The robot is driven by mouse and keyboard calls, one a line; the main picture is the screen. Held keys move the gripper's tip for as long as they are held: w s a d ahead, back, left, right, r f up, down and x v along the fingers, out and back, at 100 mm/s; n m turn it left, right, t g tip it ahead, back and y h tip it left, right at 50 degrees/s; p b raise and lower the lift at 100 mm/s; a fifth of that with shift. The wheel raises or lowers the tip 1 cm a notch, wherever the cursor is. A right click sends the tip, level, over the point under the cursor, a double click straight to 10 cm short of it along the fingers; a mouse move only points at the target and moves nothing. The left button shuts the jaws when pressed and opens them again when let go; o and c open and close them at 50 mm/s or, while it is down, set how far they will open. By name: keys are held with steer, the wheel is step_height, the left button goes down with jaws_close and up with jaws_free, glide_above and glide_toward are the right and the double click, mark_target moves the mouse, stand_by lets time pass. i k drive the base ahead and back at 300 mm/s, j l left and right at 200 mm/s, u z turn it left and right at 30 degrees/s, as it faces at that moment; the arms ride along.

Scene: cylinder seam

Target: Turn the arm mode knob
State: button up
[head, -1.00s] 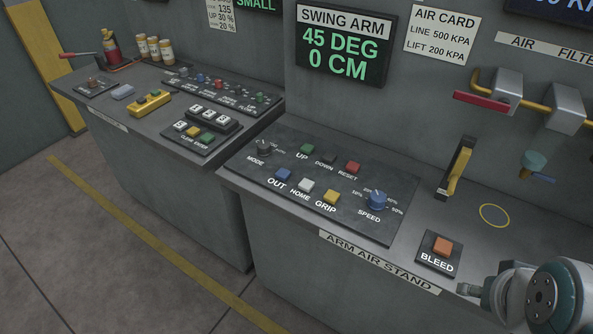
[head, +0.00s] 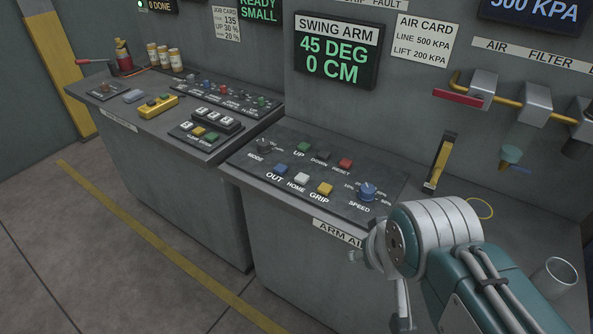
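The arm mode knob (head: 264,146) is a small dark round knob at the left end of the black arm panel (head: 343,210), with the label MODE beside it. Small markings by the knob are too small to read. My arm comes in from the lower right, with its grey and teal wrist over the panel's right front corner. Part of what looks like my gripper (head: 402,306) shows below the wrist, in front of the stand. It is well to the right of the knob and apart from it. Its fingers are mostly hidden, so I cannot tell their opening.
The panel also holds green, black, red, blue, white and yellow buttons and a blue speed knob (head: 367,191). A screen (head: 337,51) above reads 45 DEG, 0 CM. A yellow-and-black upright lever (head: 440,162) stands right of the panel. Space above the panel's left half is clear.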

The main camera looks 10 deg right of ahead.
mark_target(263, 145)
steer(key=i+j, duration=0.2)
steer(key=j, duration=0.15)
steer(key=i+j+z, duration=0.1)
steer(key=j, duration=0.25)
steer(key=i+j, duration=0.25)
steer(key=j+z, duration=0.05)
steer(key=j, duration=0.05)
